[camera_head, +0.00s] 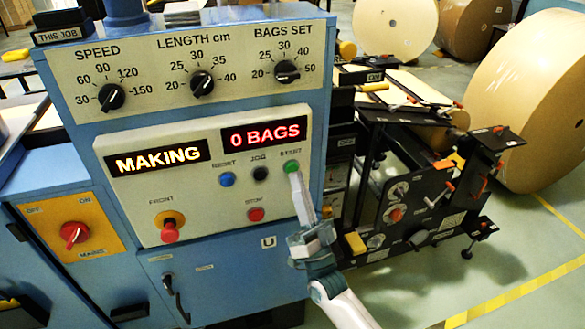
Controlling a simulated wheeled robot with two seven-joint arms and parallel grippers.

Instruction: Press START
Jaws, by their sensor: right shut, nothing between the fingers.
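The green START button (291,167) is at the upper right of the cream control panel (190,200). My right gripper (294,176) is shut and empty, with its fingertips at the lower edge of the button. The tips overlap the button in the picture and look to be touching it. The left display (158,159) reads MAKING and the right display (263,134) reads 0 BAGS. My left gripper is not in view.
The blue RESET button (227,179), black JOG button (260,173) and red STOP button (255,214) are close by. A red FRONT knob (169,230) juts out lower left. Three dials sit above. Black machinery (430,200) and large kraft rolls (525,95) stand to the right.

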